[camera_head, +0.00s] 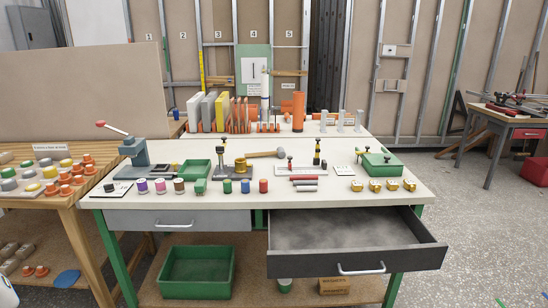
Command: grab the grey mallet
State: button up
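The mallet (264,154) lies on its side on the white tabletop of the workbench, near the middle. Its tan handle points left and a small greyish head is at the right end. A black and yellow upright tool (317,152) stands to the right of the head. My gripper is not in view.
The workbench (408,197) has an open drawer (345,228) jutting out at front right. Several coloured spools (179,186) and brass pieces (375,185) line its front. A green tray (193,170) and a lever press (133,150) are at left. Open floor (480,230) lies to the right.

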aim_at(280, 152)
jog(key=i+u, duration=0.3)
jog(key=i, duration=0.55)
jog(key=i+u, duration=0.25)
jog(key=i, duration=1.15)
